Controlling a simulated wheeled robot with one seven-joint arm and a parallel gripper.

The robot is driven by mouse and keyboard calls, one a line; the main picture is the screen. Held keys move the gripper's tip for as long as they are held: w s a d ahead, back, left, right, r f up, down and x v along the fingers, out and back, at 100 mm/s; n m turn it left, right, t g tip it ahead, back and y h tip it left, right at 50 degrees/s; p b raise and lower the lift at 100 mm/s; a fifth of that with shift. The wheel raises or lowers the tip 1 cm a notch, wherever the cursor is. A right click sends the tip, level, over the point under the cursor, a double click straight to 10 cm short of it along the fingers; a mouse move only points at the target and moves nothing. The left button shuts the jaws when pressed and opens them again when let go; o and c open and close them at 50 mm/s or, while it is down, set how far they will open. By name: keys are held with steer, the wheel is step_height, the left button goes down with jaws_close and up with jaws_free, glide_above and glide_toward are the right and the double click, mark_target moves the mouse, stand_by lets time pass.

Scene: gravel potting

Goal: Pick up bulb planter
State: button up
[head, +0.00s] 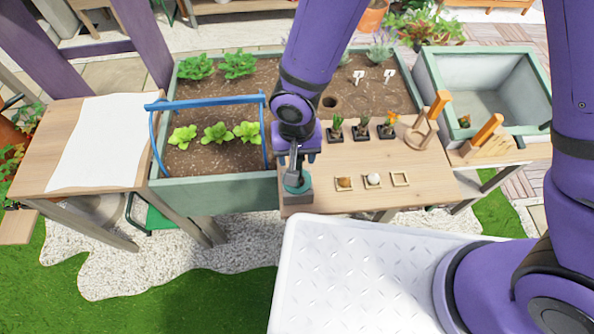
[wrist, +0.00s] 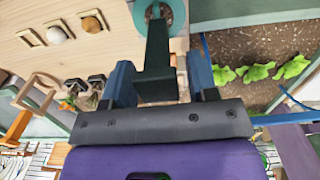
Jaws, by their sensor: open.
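The bulb planter (head: 297,184) stands at the left front corner of the wooden potting table (head: 432,186), with a teal round part low down and a grey base. In the wrist view, its dark post and handle (wrist: 156,50) rise toward me from the teal disc. My gripper (head: 296,158) is directly above it, pointing down. In the wrist view, the fingers of my gripper (wrist: 160,70) are apart, one on each side of the dark handle. I cannot tell whether either finger touches it.
A planting bed (head: 222,193) with leafy plants and a blue hoop lies behind and left. Small potted seedlings (head: 361,131) and square trays (head: 400,179) sit on the table. Orange-handled tools (head: 487,130) stand at right, near a grey-green basin (head: 431,76).

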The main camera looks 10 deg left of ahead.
steer(key=shift+f, duration=1.05)
steer(key=c, duration=0.8)
steer(key=shift+o, duration=0.2)
steer(key=shift+r, duration=0.1)
